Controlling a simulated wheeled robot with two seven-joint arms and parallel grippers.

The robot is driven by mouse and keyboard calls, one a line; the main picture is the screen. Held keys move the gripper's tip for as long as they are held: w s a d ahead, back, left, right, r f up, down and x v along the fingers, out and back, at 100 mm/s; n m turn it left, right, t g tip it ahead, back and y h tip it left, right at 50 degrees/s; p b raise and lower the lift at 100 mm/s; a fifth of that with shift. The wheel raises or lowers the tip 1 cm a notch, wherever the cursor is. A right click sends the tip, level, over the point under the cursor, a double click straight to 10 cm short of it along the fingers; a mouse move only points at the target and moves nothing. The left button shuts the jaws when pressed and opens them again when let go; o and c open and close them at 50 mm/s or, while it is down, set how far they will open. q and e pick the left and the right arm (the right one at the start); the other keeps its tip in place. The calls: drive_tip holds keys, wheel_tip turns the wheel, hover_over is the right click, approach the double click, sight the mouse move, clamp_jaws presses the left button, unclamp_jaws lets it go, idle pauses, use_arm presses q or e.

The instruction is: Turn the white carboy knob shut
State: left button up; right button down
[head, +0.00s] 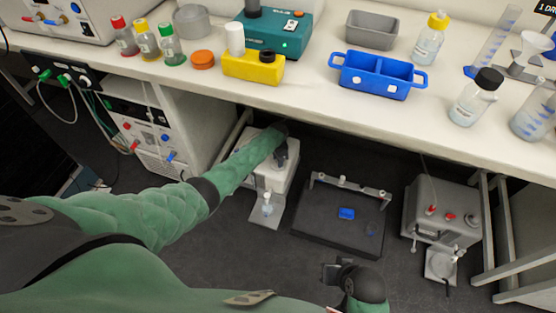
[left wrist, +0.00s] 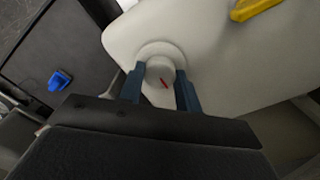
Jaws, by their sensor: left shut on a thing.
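The white carboy (head: 270,178) stands under the bench, left of the dark platform. Its white top also fills much of the left wrist view (left wrist: 225,60). My left gripper (head: 281,155) reaches down to the carboy's top. In the left wrist view its two blue fingers (left wrist: 160,88) are shut on the knob, one on each side. In the head view the gripper and arm hide the knob. My right gripper (head: 338,272) is low in the head view, away from the carboy; its jaw opening is unclear.
A dark platform (head: 325,232) with a small blue block (head: 346,213) lies right of the carboy. A grey unit with red knobs (head: 445,205) stands farther right. The bench (head: 300,95) overhangs behind, carrying bottles and trays.

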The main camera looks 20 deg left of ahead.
use_arm(q)
drive_tip(key=shift+m, duration=0.3)
drive_tip(key=o, duration=1)
use_arm(e)
drive_tip(key=shift+w+r, duration=0.1)
use_arm(q)
drive_tip(key=shift+r, duration=0.1)
wheel_tip(320, 180, up, 6)
drive_tip(key=shift+r+p, duration=0.2)
drive_tip(key=shift+p, duration=0.1)
drive_tip(key=shift+r, duration=0.6)
use_arm(e)
drive_tip(key=shift+v, duration=0.9)
